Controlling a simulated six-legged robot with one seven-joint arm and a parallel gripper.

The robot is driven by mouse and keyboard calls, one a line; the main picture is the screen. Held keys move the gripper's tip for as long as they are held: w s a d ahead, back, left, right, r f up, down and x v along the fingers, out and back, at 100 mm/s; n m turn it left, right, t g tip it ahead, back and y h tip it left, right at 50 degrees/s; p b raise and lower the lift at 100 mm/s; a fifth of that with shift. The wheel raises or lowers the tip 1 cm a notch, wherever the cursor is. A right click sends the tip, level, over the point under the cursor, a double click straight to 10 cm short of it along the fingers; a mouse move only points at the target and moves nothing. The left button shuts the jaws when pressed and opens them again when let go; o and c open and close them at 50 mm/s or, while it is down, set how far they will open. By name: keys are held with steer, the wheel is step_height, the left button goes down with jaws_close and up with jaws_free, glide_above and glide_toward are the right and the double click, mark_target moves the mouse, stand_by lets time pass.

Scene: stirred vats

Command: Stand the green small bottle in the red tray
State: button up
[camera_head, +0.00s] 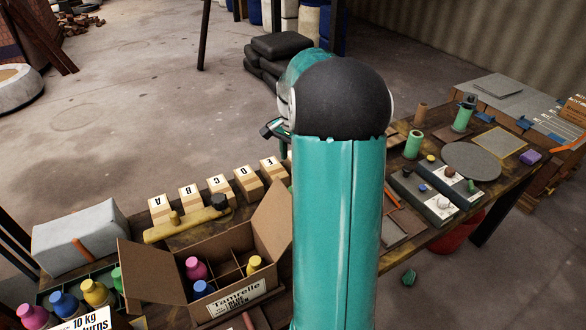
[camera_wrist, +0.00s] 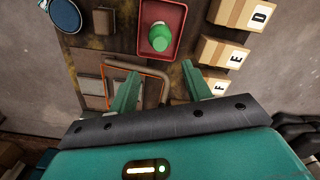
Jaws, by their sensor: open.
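The green small bottle (camera_wrist: 160,38) is inside the red tray (camera_wrist: 179,15) in the wrist view. It appears upright, seen from above, with no finger touching it that I can see. My gripper (camera_wrist: 160,70) is open and empty, its two green fingers spread apart on the near side of the tray. In the head view, my arm hides the tray and the bottle; part of my gripper (camera_head: 272,128) shows to the left of the arm.
Lettered boxes (camera_wrist: 222,52) stand right of the tray. A divided cardboard box (camera_head: 232,278) with coloured bottles stands at the table's near left. A round grey disc (camera_head: 471,160) and several small items occupy the right. A green object (camera_head: 408,277) lies on the floor.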

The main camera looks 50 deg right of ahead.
steer(key=shift+r, duration=0.55)
steer(key=s+a+r+n+t+h, duration=0.1)
steer(key=a+r+n, duration=0.35)
steer(key=a, duration=0.55)
steer(key=s+a+r+n+t, duration=0.1)
steer(key=a+r+n, duration=0.3)
steer(key=a, duration=0.7)
steer(key=s+a+r+n+t+y, duration=0.1)
steer(key=s+a+r+n+t, duration=0.1)
steer(key=s+a+n, duration=0.6)
steer(key=s+a+t, duration=0.1)
steer(key=s+a, duration=0.3)
steer(key=a, duration=0.3)
steer(key=shift+t, duration=0.3)
